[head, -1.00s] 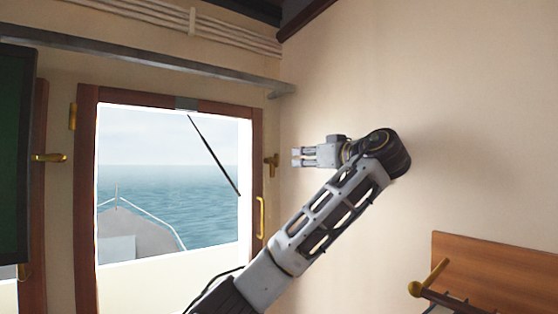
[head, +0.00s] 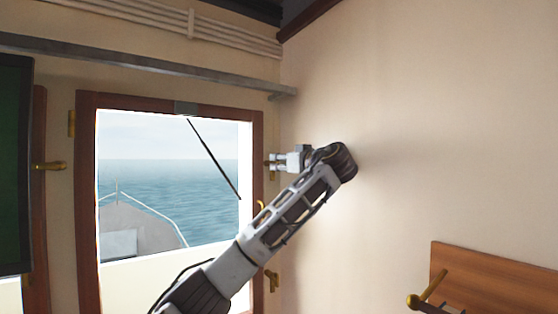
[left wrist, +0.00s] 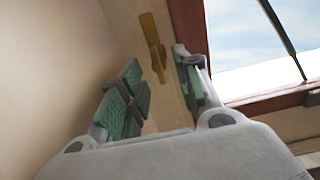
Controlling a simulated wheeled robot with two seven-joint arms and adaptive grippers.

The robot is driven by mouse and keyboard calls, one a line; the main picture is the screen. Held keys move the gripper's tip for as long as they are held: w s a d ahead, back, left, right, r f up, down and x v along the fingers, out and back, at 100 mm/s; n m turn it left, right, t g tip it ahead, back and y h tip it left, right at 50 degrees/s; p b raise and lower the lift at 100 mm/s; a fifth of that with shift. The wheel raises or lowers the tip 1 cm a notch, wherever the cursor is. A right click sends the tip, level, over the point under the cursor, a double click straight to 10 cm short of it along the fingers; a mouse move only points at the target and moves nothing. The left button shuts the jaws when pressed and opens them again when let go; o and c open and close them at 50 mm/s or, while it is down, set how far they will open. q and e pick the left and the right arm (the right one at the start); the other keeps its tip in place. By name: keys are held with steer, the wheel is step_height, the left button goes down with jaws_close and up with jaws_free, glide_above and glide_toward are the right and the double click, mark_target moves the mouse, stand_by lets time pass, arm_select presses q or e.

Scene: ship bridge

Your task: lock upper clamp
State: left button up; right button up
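The upper clamp (head: 267,167) is a brass lever on the wall at the right edge of the wooden door frame, partly hidden by my gripper in the head view. In the left wrist view the upper clamp (left wrist: 152,42) shows as a brass plate with a lever, ahead of and between my fingers. My left gripper (head: 275,163) is open and empty, with its fingertips pointing left at the clamp. Its green finger pads (left wrist: 157,70) stand apart on both sides of the lever's line; I cannot tell whether they touch it. My right gripper is not in view.
The door (head: 100,275) has a wide window onto the sea, with a wiper across it. A brass handle (head: 261,208) and a lower clamp (head: 272,281) sit below. A grey rail (head: 150,62) runs above. A wooden panel (head: 490,278) is at lower right.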

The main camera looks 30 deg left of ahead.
arm_select(q)
steer(key=shift+x, duration=0.85)
steer(key=shift+c, duration=0.3)
jaws_close()
steer(key=shift+m, duration=0.5)
steer(key=shift+w+d+f+m+p, duration=0.1)
steer(key=shift+m+p, duration=0.1)
steer(key=shift+m, duration=2.65)
steer(key=shift+w+f+m+p, duration=0.1)
steer(key=shift+m+p, duration=0.1)
steer(key=shift+m, duration=2.6)
steer(key=shift+w+d+f+m+p, duration=0.1)
steer(key=shift+m+p, duration=0.1)
steer(key=shift+m, duration=2.65)
